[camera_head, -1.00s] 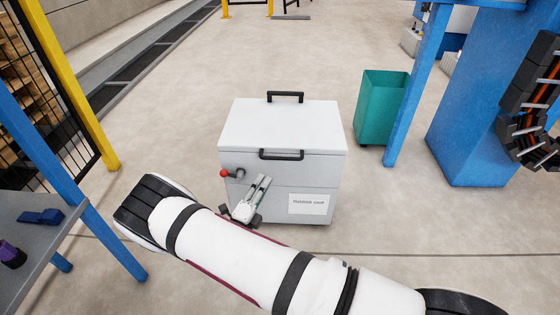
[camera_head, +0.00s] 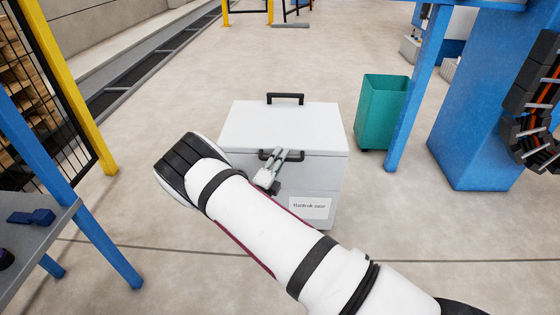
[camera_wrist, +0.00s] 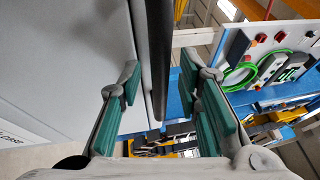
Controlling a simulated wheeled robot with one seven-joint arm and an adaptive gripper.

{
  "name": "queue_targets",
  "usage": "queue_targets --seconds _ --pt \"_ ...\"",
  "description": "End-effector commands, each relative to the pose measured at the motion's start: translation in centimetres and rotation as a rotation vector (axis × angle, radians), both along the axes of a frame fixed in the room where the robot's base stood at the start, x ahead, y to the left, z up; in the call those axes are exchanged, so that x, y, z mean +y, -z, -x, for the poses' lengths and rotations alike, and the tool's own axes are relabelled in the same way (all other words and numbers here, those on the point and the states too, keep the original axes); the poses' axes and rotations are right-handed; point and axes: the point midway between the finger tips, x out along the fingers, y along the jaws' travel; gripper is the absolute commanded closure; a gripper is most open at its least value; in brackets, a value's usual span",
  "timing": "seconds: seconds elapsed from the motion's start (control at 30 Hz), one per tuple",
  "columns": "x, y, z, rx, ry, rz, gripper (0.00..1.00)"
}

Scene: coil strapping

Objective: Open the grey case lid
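The grey case (camera_head: 312,180) stands on the floor ahead, with its lid (camera_head: 285,125) closed. A black handle (camera_head: 266,155) is on the lid's front edge, and another black handle (camera_head: 285,98) is at the back of the lid. My gripper (camera_head: 282,155) is at the front handle and covers part of it. In the wrist view, my gripper (camera_wrist: 165,95) is open, with green-padded fingers. The black front handle (camera_wrist: 159,50) runs between the two fingers, with gaps visible on either side. The red knob on the case front is hidden behind my arm.
A green bin (camera_head: 381,112) and a blue post (camera_head: 413,90) stand right of the case. A grey table (camera_head: 38,235) with blue legs is at the left. The floor behind the case is clear. In the wrist view, a tool board (camera_wrist: 270,60) shows in the background.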

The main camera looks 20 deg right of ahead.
Motion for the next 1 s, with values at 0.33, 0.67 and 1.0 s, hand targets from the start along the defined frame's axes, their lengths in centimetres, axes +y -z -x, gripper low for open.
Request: queue_targets --seconds 0.33,0.67,1.0 --pt "0.0 0.0 0.0 0.000 0.000 0.000 1.00" --pt "0.0 -0.5 0.0 0.008 0.000 -0.003 1.00" --pt "0.0 -4.5 -0.3 0.086 0.000 -0.029 1.00"
